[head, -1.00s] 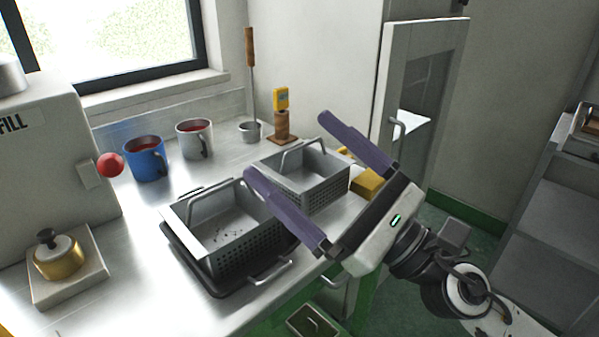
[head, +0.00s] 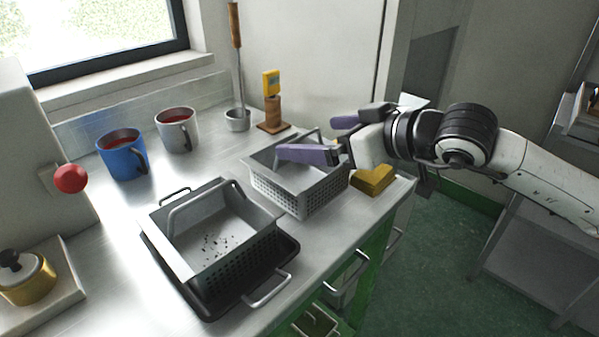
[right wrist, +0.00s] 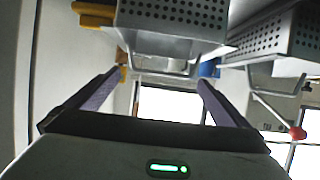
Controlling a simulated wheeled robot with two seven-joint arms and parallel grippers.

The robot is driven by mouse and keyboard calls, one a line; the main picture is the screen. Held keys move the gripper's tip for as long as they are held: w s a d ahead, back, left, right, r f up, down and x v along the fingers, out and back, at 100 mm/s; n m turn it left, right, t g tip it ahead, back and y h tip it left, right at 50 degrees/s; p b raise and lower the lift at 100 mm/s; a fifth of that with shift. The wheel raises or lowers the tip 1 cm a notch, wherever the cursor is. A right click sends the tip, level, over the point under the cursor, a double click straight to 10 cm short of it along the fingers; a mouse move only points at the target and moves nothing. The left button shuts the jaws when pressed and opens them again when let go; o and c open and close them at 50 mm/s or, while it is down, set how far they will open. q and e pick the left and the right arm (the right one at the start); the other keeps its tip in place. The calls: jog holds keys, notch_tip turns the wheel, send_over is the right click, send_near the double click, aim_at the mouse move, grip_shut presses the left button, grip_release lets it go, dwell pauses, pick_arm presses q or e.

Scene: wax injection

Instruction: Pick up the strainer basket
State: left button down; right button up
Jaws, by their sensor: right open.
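Two grey perforated strainer baskets are on the steel counter. The rear basket (head: 300,190) stands near the counter's right edge. The front basket (head: 210,232) sits in a black tray (head: 205,305) and has dark specks on its floor. My right gripper (head: 305,138) is open, reaching in from the right over the rear basket at its handle, which it partly hides. In the right wrist view the rear basket (right wrist: 170,22) is at the top, its handle (right wrist: 160,67) showing between the spread fingers (right wrist: 160,77). Contact cannot be told. My left gripper is not in view.
A yellow block (head: 373,180) lies right of the rear basket. A wooden stand with a yellow device (head: 271,84) and a small metal cup (head: 237,120) stand behind it. Blue (head: 122,158) and white (head: 176,135) mugs are at left. The wall is behind.

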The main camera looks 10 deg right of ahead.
aim_at(300, 139)
jog(key=x, duration=0.5)
jog(key=shift+a+f+p, duration=0.2)
jog(key=shift+f+p, duration=0.05)
jog(key=shift+p, duration=0.1)
jog(key=shift+s, duration=0.1)
jog(key=shift+c, duration=0.3)
jog(key=shift+r, duration=0.1)
jog(key=c, duration=1.3)
